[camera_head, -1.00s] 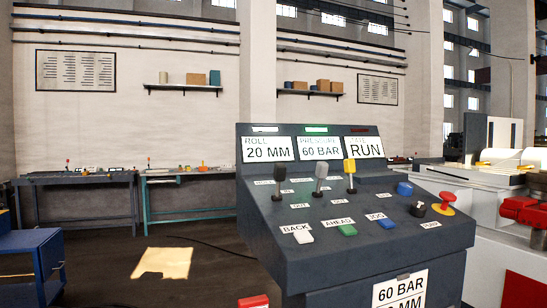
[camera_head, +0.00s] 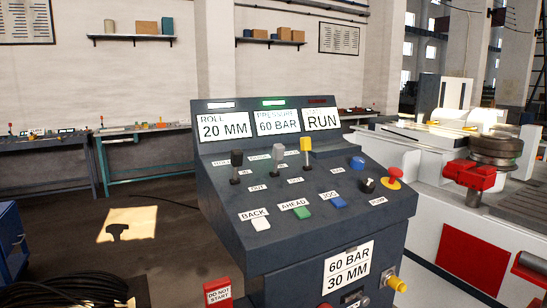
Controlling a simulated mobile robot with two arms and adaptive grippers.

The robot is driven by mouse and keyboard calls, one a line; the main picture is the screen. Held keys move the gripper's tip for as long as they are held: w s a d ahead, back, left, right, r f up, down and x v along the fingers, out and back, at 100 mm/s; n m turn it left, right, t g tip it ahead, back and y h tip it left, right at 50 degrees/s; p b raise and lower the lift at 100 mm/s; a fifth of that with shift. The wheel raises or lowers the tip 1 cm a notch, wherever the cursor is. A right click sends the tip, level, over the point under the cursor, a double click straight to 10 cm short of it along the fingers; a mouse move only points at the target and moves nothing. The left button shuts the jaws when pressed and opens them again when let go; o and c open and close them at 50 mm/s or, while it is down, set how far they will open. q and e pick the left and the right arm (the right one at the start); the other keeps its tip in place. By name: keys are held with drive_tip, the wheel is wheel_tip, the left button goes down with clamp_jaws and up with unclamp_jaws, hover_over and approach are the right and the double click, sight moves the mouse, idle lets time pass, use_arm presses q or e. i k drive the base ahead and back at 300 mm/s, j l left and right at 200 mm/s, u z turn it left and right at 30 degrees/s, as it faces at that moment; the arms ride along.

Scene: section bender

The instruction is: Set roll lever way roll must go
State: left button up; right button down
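The dark control console (camera_head: 335,225) stands in the middle with three upright levers on its sloped top. They are a black-knobbed lever (camera_head: 236,158) at left, a grey-knobbed lever (camera_head: 278,152) and a yellow-knobbed lever (camera_head: 306,145). The small labels by the levers are too blurred to read, so I cannot tell which is the roll lever. The left display (camera_head: 223,126) reads ROLL 20 MM, the middle display (camera_head: 277,121) 60 BAR, the right display (camera_head: 322,119) RUN. A plate (camera_head: 348,268) on the front reads 60 BAR, 30 MM. Neither gripper is in view.
The console also has a white BACK button (camera_head: 260,224), a green AHEAD button (camera_head: 302,213), blue buttons, a black knob and a red mushroom button (camera_head: 394,173). A red DO NOT START tag (camera_head: 218,292) is at the lower front. The bending machine (camera_head: 465,250) stands at right.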

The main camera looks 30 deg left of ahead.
sight(237, 156)
drive_tip(key=i+j+z, duration=0.15)
drive_tip(key=j+z, duration=0.25)
drive_tip(key=j, duration=0.25)
drive_tip(key=j+z, duration=0.45)
drive_tip(key=j, duration=0.25)
drive_tip(key=j+z, duration=0.1)
drive_tip(key=j, duration=1.1)
drive_tip(key=k+j, duration=0.1)
drive_tip(key=j, duration=1.1)
drive_tip(key=z, duration=0.05)
